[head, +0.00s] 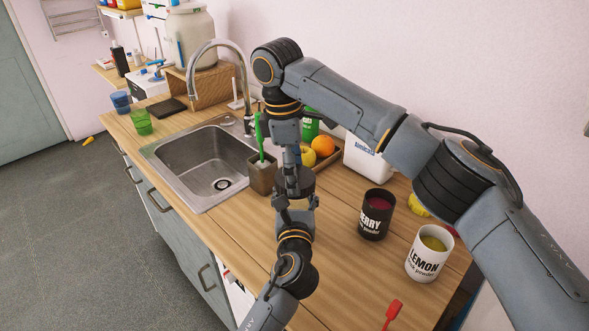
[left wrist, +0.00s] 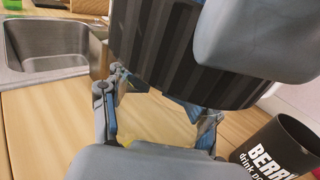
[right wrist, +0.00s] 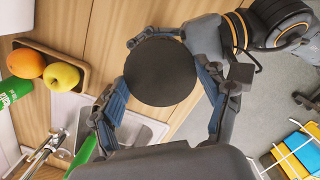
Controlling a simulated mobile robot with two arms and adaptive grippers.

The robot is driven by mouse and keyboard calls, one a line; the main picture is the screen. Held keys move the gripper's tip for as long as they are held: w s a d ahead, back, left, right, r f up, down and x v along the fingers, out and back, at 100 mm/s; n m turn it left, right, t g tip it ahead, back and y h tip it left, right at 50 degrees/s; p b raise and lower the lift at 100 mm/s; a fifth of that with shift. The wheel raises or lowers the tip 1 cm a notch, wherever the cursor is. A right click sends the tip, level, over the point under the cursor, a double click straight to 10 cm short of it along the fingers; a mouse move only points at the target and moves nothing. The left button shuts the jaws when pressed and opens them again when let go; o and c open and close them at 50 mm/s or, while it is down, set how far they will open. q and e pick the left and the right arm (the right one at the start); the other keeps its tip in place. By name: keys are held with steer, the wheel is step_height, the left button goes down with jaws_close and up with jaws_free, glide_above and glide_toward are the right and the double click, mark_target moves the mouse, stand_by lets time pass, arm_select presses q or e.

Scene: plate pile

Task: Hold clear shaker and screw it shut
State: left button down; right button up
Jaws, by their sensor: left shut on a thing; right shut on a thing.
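A dark round lid (head: 294,184) sits between my two grippers above the counter. In the right wrist view its flat black top (right wrist: 161,72) faces the camera, and in the left wrist view a dark ribbed side (left wrist: 150,50) fills the upper part. My right gripper (head: 292,166) comes down from above and is shut on the lid, fingers on either side. My left gripper (head: 296,202) reaches in from the front, its fingers (left wrist: 158,98) shut around the shaker at about the same height.
A black berry tin (head: 376,216) and a white lemon tin (head: 428,254) stand to the right. A sink (head: 205,165) lies left, with a brush holder (head: 261,178) at its edge. A fruit tray (right wrist: 50,75) is behind. A red scoop (head: 392,312) lies in front.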

steer(key=shift+f, duration=0.9)
steer(key=shift+f, duration=0.65)
steer(key=shift+o, duration=0.4)
steer(key=m, duration=0.5)
steer(key=shift+g, duration=0.3)
stand_by(0.5)
